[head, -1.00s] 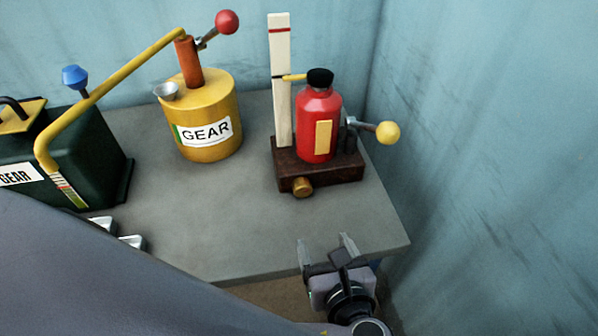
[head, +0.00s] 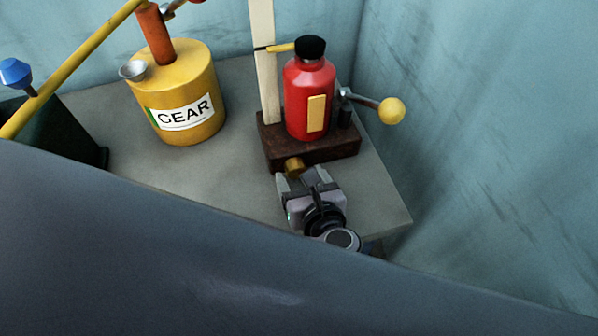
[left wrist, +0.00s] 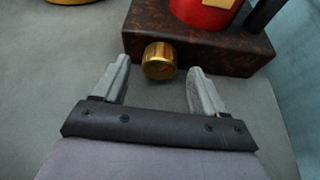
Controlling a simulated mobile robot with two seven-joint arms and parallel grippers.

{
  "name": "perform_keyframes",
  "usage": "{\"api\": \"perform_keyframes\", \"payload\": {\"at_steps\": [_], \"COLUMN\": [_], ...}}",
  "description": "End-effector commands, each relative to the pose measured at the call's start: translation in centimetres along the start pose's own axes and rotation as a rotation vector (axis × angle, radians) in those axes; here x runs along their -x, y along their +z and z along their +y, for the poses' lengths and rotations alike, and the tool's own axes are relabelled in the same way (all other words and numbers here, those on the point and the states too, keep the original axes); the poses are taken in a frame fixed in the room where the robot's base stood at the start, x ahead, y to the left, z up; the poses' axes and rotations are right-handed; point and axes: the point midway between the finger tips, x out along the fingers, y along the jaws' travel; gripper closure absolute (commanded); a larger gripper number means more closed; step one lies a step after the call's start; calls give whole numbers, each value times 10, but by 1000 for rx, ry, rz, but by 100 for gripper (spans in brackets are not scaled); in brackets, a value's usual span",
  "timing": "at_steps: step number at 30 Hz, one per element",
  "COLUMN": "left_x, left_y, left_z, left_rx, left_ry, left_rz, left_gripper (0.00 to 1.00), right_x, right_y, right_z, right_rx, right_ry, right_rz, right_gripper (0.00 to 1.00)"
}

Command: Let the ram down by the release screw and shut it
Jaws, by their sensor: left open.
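The red ram (head: 309,98) with a black cap stands upright on a dark brown base block (head: 330,152). A yellow pointer at its top reaches to a pale upright scale (head: 265,70). The brass release screw (head: 293,167) sticks out of the block's front face. My left gripper (head: 296,176) is open just in front of the screw, its fingers partly hiding it in the head view. In the left wrist view the screw (left wrist: 158,61) lies ahead of the open fingertips, between their lines, left of centre, not gripped. My right gripper is not in view.
A pump lever with a yellow ball (head: 391,111) sticks out right of the ram. Blue walls (head: 480,120) close the back and right. Grey bench (head: 180,175) is clear between.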

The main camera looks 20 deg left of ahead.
Motion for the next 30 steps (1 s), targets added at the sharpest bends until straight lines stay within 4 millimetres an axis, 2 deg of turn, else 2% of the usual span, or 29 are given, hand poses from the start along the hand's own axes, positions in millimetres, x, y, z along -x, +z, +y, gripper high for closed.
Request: {"api": "perform_keyframes", "payload": {"at_steps": [4, 13, 18, 30], "left_x": [-13, -16, -15, -15], "left_y": [0, 0, 0, 0], "left_z": [0, 0, 0, 1], "left_rx": [0, 1, 1, 57], "left_ry": [1, 0, 0, -24], "left_rz": [0, 1, 1, 2], "left_gripper": [29, 29, 84, 85], "right_x": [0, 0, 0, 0], "right_y": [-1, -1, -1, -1], "right_z": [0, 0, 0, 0], "right_rx": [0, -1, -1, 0], "right_ry": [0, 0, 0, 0], "right_rz": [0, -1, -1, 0], "right_gripper": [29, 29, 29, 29]}}
